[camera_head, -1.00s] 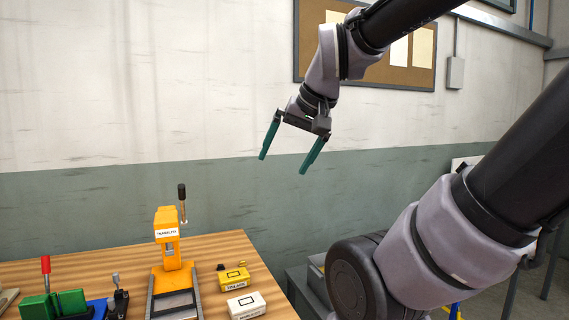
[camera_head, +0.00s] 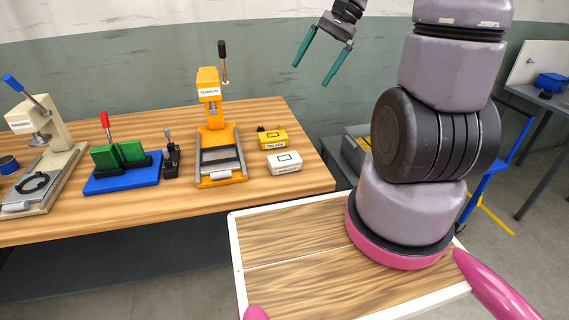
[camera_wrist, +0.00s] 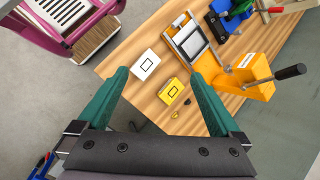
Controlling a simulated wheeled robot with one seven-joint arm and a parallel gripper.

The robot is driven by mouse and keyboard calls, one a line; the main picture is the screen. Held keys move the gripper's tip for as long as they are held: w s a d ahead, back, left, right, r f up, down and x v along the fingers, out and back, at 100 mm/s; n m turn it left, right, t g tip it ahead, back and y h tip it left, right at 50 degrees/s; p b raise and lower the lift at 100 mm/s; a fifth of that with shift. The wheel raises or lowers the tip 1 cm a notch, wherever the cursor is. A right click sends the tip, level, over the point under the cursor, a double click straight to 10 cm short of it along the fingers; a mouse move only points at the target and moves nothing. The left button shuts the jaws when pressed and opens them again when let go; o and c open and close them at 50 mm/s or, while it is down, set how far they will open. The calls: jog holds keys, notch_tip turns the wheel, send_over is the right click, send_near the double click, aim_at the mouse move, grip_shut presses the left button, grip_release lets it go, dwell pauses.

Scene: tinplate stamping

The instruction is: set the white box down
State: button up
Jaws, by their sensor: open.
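The white box (camera_head: 284,162) rests on the wooden table (camera_head: 262,191) near its right end, in front of a yellow box (camera_head: 273,138). It also shows in the wrist view (camera_wrist: 146,65), seen from above between my fingers' directions. My gripper (camera_head: 311,74) is open and empty, well above the table and to the right of the white box in the head view. Its two green fingers (camera_wrist: 158,97) are spread wide in the wrist view and touch nothing.
An orange press (camera_head: 213,125) stands left of the boxes. A green and blue fixture (camera_head: 121,165) and a beige press (camera_head: 48,147) stand further left. A grey bin (camera_head: 351,148) is beside the table's right end.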

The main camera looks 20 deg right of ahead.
jog(key=w+d+f+m+g+y, duration=0.1)
jog(key=w+f+m+y, duration=0.1)
jog(key=f, duration=0.4)
jog(key=w+d+f+m+g+y, duration=0.1)
jog(key=w+f+m+y, duration=0.1)
jog(key=f, duration=0.4)
jog(key=m+t+y, duration=0.1)
jog(key=m+y, duration=0.2)
jog(key=m, duration=0.1)
send_near(288, 157)
jog(key=shift+a+r, duration=0.3)
jog(key=shift+r, duration=0.25)
jog(key=shift+s+f, duration=0.1)
jog(key=shift+f, duration=0.3)
jog(key=shift+a+f, duration=0.2)
jog(key=x, duration=0.4)
jog(key=shift+a+f, duration=0.1)
jog(key=shift+a, duration=0.3)
jog(key=shift+x, duration=2.75)
jog(key=shift+f, duration=0.2)
